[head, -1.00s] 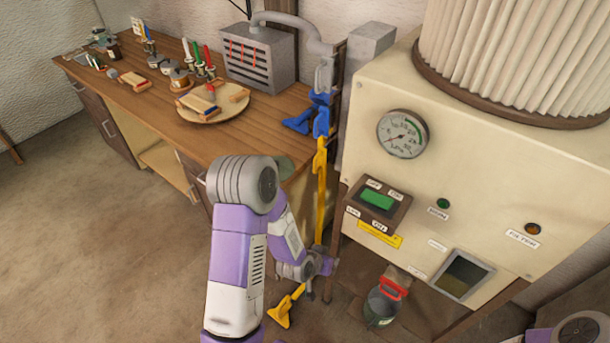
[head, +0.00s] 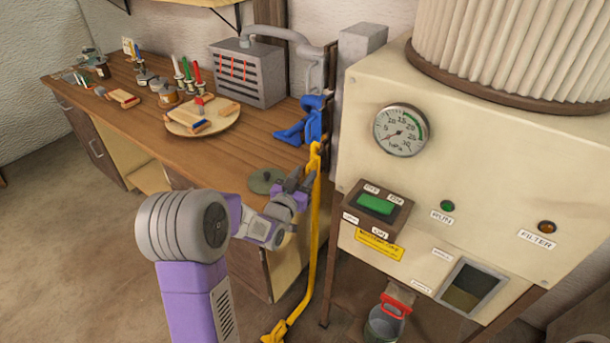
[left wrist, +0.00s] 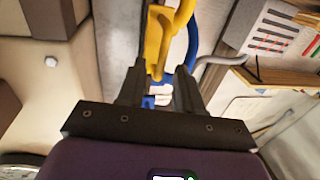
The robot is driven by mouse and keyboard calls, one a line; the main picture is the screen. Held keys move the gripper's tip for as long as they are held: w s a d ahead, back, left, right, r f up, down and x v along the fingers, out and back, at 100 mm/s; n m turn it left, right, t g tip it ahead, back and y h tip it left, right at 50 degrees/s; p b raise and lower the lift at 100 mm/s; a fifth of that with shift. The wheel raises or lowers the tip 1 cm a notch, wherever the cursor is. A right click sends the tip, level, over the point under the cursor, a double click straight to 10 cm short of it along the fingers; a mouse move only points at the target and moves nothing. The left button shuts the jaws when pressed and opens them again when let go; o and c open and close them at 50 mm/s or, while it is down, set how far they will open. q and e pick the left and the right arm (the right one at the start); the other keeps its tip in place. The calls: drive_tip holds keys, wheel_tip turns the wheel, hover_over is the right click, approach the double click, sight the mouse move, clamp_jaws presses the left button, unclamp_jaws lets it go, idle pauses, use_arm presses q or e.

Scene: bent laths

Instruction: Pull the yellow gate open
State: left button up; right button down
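The yellow gate piece (head: 314,215) is a long bar running down beside the machine's left side, with a forked top and a wider foot low down. My left gripper (head: 301,181) is at the left of its upper part, below the forked top. In the left wrist view the yellow piece (left wrist: 158,40) shows ahead of and between the fingertips of my left gripper (left wrist: 157,80). The fingers stand apart with a gap between them. I cannot tell whether they touch the yellow piece. My right gripper is out of view.
A blue gate piece (head: 308,122) sits just above the yellow one. The cream machine (head: 450,150) stands close on the right, with a bucket (head: 384,322) below. The wooden bench (head: 150,115) with tools is on the left. Open floor lies at lower left.

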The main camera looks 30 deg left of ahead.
use_arm(q)
drive_tip(key=shift+w, duration=0.55)
clamp_jaws()
idle(1.1)
